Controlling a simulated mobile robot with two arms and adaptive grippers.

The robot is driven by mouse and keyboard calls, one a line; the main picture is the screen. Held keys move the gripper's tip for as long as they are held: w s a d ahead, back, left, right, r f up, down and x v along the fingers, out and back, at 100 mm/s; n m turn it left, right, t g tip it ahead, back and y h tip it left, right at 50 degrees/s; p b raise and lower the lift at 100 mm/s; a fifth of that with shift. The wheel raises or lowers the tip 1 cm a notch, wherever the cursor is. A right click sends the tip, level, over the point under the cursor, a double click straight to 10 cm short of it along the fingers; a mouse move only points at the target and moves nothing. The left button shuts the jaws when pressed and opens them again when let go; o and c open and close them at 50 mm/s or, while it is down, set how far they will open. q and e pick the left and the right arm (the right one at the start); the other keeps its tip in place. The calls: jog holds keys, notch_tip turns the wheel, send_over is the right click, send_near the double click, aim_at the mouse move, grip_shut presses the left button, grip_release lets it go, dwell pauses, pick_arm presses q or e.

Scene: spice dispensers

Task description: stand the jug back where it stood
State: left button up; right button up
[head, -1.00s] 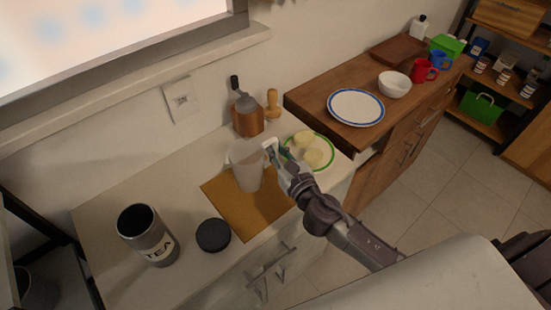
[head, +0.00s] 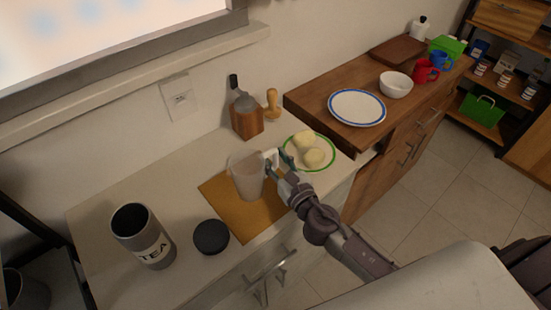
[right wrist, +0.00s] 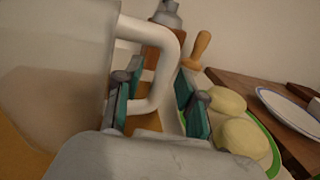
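The jug (head: 246,181) is a translucent pale vessel with a white handle. It stands upright on the tan mat (head: 221,200) on the white counter. My right gripper (head: 279,164) is at the handle on the jug's right side. In the right wrist view the jug (right wrist: 55,75) fills the left, and the white handle (right wrist: 165,75) passes between the fingers of my right gripper (right wrist: 155,100). The fingers are apart, with a visible gap between the handle and the right finger. The jug's base is hidden in the wrist view. My left gripper is not in view.
A TEA canister (head: 143,238) and a dark round lid (head: 211,237) stand left of the mat. A wooden block (head: 246,120) with a dark handle and a wooden tool (head: 272,104) stand behind. A green-rimmed plate (head: 325,163) with pale round items lies close right of the gripper.

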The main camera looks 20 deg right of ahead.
jog(key=shift+r, duration=0.15)
jog(key=s+b, duration=0.1)
jog(key=s, duration=0.2)
jog(key=s+d+b, duration=0.1)
jog(key=s, duration=0.3)
jog(key=s+b, duration=0.1)
jog(key=s, duration=0.3)
jog(key=shift+s+d, duration=0.1)
jog(key=shift+d, duration=0.2)
jog(key=shift+s, duration=0.4)
